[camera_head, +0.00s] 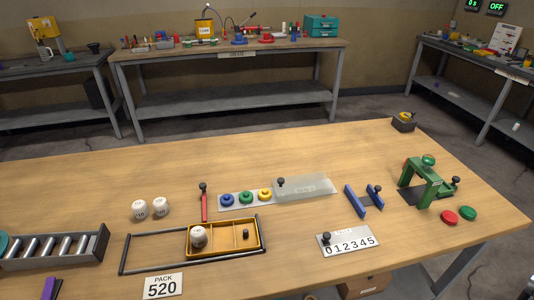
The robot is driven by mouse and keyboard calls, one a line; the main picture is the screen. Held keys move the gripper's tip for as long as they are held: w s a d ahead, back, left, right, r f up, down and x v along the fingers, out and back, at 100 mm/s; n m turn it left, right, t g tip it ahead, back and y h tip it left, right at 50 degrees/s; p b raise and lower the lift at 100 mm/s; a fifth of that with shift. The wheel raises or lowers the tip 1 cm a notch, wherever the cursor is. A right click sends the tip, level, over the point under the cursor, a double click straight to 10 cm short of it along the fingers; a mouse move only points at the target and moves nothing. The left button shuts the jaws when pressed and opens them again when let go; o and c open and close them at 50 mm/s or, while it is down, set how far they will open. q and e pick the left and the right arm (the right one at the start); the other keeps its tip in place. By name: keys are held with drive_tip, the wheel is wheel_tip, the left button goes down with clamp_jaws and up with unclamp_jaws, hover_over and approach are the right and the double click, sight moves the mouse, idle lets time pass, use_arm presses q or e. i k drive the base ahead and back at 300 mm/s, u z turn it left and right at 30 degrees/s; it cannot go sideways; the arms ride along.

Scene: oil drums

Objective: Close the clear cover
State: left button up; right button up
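The clear cover (306,188) is a translucent grey box on the right half of a pale base plate (224,208) in the middle of the table. A dark knob (280,182) stands at the cover's left end. To the left of the cover, a blue button (227,200), a green button (246,197) and a yellow button (265,194) are exposed in a row on the plate. Whether anything lies under the cover is hard to tell. Neither of my grippers is in view.
A yellow tray (225,253) in a dark rail frame is in front. Blue brackets (356,201) and a number plate (348,241) are to the right. The table behind the plate is clear.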

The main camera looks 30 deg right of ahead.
sight(281, 181)
drive_tip(key=k, duration=1.25)
drive_tip(key=z, duration=0.1)
drive_tip(key=i, duration=0.85)
drive_tip(key=u, duration=0.05)
